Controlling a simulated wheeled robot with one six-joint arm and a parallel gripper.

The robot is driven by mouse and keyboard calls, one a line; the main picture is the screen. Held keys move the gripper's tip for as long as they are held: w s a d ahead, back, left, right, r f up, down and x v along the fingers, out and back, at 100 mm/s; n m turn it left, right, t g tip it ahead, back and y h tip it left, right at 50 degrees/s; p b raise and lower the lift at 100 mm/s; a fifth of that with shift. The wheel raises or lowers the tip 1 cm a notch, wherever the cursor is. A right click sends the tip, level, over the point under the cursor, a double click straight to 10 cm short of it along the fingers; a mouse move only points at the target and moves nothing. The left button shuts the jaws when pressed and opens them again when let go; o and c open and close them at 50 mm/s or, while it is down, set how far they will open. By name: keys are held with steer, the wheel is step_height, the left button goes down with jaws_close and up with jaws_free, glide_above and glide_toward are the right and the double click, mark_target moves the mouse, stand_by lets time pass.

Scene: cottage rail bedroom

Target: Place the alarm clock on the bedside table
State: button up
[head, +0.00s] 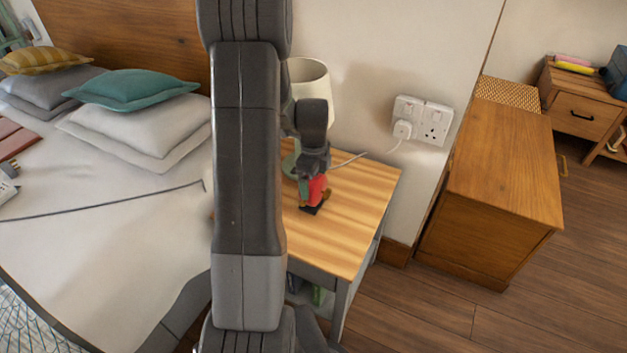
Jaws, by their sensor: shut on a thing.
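The bedside table (358,222) has a striped light-wood top and a grey frame, right of the bed. My gripper (314,186) points down over the table top, in front of the lamp. It is shut on a small red thing with brass-coloured parts, which I take to be the alarm clock (319,187). The clock is partly hidden by my gripper, and its face cannot be made out. It is at or just above the table top; I cannot tell whether it touches. My arm hides the table's left part.
A lamp (311,78) with a cream shade and green base stands at the table's back. Its cord runs to a wall socket (422,120). The table's right and front top is clear. A bed (110,245) is left, a wooden cabinet (507,165) right.

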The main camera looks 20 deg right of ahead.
steer(key=shift+f, duration=0.15)
steer(key=o, duration=1.9)
step_height(320, 180, up, 12)
steer(key=shift+r+p, duration=0.15)
steer(key=shift+p, duration=0.7)
step_height(320, 180, down, 13)
steer(key=shift+r+b, duration=0.15)
steer(key=shift+b, duration=0.85)
steer(key=shift+r+p, duration=0.45)
steer(key=shift+r, duration=1.85)
